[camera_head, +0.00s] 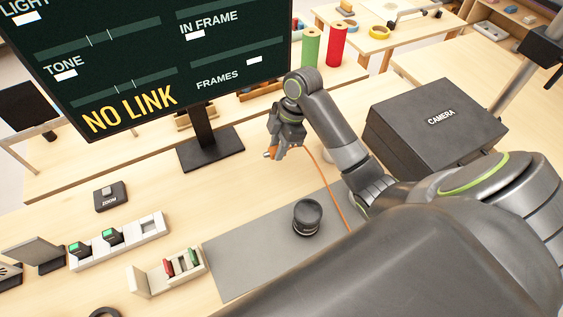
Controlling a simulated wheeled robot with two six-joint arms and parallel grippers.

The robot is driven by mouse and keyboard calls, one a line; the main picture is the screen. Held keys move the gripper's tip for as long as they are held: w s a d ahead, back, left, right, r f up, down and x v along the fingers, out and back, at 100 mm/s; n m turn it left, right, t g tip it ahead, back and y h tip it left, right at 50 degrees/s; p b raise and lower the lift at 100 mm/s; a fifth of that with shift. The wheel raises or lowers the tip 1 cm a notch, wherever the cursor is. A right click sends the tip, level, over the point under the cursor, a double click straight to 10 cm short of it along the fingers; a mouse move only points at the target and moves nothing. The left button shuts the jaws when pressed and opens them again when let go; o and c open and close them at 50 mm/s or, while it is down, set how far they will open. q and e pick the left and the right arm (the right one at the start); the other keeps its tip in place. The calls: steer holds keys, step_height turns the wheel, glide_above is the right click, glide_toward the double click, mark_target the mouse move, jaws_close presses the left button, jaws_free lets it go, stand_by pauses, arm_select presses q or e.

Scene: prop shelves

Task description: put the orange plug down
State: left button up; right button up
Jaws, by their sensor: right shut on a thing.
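My right gripper (276,146) is in the middle of the head view, raised above the table just right of the monitor's foot. It is shut on the orange plug (270,154), of which only a small part shows below the fingers. A thin orange cable (326,181) runs from the plug down to the right, behind my right arm. The black camera box (434,128) marked CAMERA stands to the right of the arm. My left gripper is not in view.
A monitor (150,60) reading NO LINK stands at the back left. A black lens (307,217) stands on a grey mat (235,262). A white slotted holder (150,226), a small card rack (190,275) and a black ZOOM box (110,196) are at left. Bare table lies between them and the monitor foot.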

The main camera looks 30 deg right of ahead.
mark_target(275, 177)
steer(key=shift+a+n, duration=0.1)
steer(key=shift+n, duration=0.3)
steer(key=shift+f+n+b, duration=0.3)
steer(key=shift+f+b, duration=0.05)
steer(key=shift+b, duration=0.05)
steer(key=shift+s+a+f+b, duration=0.1)
steer(key=shift+s+f+b, duration=0.1)
steer(key=shift+f+b, duration=0.75)
step_height(275, 177, down, 7)
steer(key=shift+r+p, duration=0.1)
steer(key=shift+p, duration=0.25)
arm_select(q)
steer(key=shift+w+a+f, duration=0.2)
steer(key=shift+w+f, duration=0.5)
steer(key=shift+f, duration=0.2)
arm_select(e)
steer(key=shift+w+f, duration=0.1)
steer(key=shift+f, duration=0.1)
steer(key=shift+f, duration=0.2)
steer(key=o, duration=1)
